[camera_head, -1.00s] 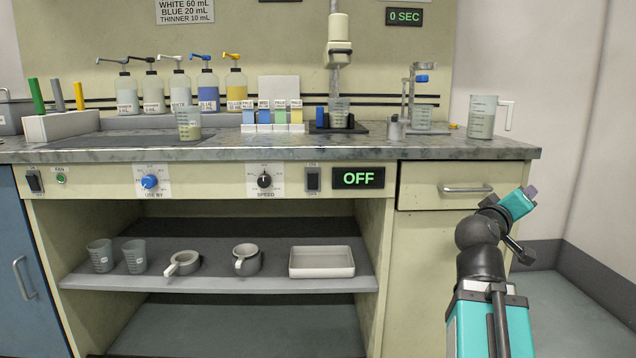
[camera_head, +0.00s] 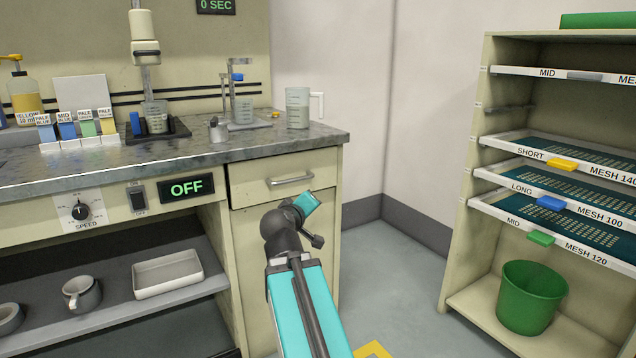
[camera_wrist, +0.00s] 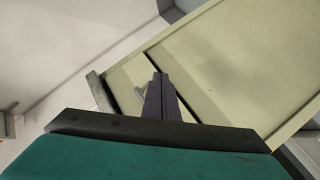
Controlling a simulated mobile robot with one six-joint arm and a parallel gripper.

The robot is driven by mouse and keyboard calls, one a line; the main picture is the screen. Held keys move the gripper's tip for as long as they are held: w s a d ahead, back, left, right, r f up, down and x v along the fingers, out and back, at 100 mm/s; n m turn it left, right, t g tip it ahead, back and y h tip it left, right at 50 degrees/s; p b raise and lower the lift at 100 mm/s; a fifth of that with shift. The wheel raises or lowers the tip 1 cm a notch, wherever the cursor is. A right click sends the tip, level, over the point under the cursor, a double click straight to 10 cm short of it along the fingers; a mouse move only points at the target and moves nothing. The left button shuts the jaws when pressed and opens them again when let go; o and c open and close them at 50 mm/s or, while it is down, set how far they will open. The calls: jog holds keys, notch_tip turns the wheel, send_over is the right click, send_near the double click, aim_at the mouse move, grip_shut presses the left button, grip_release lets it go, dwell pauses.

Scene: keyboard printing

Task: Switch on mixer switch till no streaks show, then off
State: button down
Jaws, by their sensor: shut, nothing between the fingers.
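The mixer switch (camera_head: 138,197) is a dark rocker on the bench front, beside a display (camera_head: 187,188) that reads OFF in green. The mixer (camera_head: 145,50) hangs above a beaker (camera_head: 156,117) on a dark base at the back of the bench. Whether streaks show in the beaker is too small to tell. My gripper (camera_wrist: 162,76) is shut and empty in the wrist view, with a drawer front and cabinet panel beyond it. In the head view my arm is right of the switch, in front of the drawer cabinet, and the fingertips are hidden.
A speed knob (camera_head: 80,211) is left of the switch. A drawer handle (camera_head: 290,179) sticks out at the right. A larger jug (camera_head: 298,108) stands near the bench's right end.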

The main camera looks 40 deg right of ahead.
jog(key=w+a+f+g+y+p, duration=0.2)
jog(key=a+f+g+y+p, duration=0.15)
jog(key=a+f+p, duration=0.85)
jog(key=s+a+f+n+g+y+p, duration=0.1)
jog(key=s+a+f+g+y+p, duration=0.35)
jog(key=p, duration=1.05)
jog(key=s+a+g+y+p, duration=0.1)
jog(key=s+a+g+p, duration=0.1)
jog(key=s+a+p, duration=0.5)
jog(key=s+a+g+y+p, duration=0.1)
jog(key=s+a+p, duration=0.6)
jog(key=s, duration=0.7)
jog(key=s+a+g+y+p, duration=0.1)
jog(key=s+a+g+p, duration=0.2)
jog(key=s+a+p, duration=0.4)
jog(key=s+p, duration=0.3)
jog(key=s, duration=0.1)
jog(key=shift+a+r+y+p, duration=0.15)
jog(key=shift+a+y+p, duration=0.1)
jog(key=shift+y+p, duration=0.15)
